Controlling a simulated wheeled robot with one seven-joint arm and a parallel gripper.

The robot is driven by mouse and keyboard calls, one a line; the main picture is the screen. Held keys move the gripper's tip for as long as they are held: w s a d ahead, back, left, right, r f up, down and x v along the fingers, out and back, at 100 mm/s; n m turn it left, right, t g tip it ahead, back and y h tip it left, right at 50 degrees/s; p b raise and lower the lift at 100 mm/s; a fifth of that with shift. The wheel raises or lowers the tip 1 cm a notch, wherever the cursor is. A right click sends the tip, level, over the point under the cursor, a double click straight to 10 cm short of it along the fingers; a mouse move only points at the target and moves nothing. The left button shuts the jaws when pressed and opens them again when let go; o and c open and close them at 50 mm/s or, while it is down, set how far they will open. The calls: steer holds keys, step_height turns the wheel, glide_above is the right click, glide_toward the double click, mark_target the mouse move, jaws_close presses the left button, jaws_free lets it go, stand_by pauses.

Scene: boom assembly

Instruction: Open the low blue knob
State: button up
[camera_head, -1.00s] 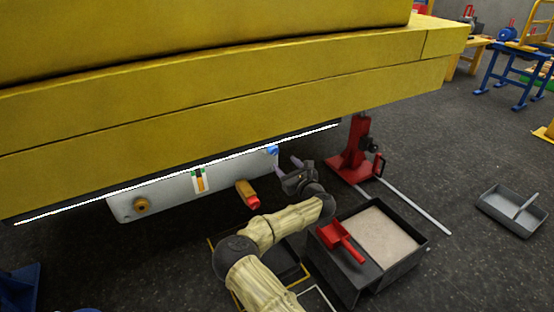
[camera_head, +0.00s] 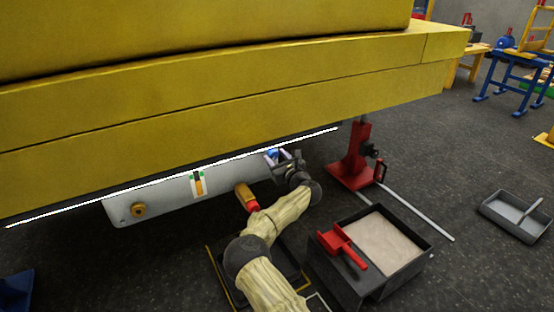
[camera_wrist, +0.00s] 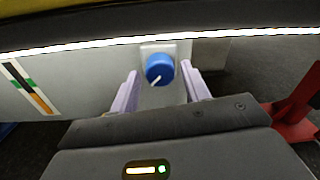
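The low blue knob (camera_wrist: 160,69) sits on a pale plate at the right end of the grey tank (camera_head: 165,195), under the yellow boom (camera_head: 230,105). A pale pointer mark on its face slants down to the left. In the head view the knob (camera_head: 272,153) is partly hidden by my gripper. My gripper (camera_wrist: 160,92) is open, with one pale finger on each side of the knob. I cannot tell whether the fingertips touch it. My gripper also shows in the head view (camera_head: 281,158) at the tank's right end.
A white light strip (camera_head: 180,176) runs along the boom's underside just above the knob. A red jack stand (camera_head: 355,160) stands to the right. A sand tray (camera_head: 380,240) with a red scoop lies below.

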steer(key=c, duration=0.7)
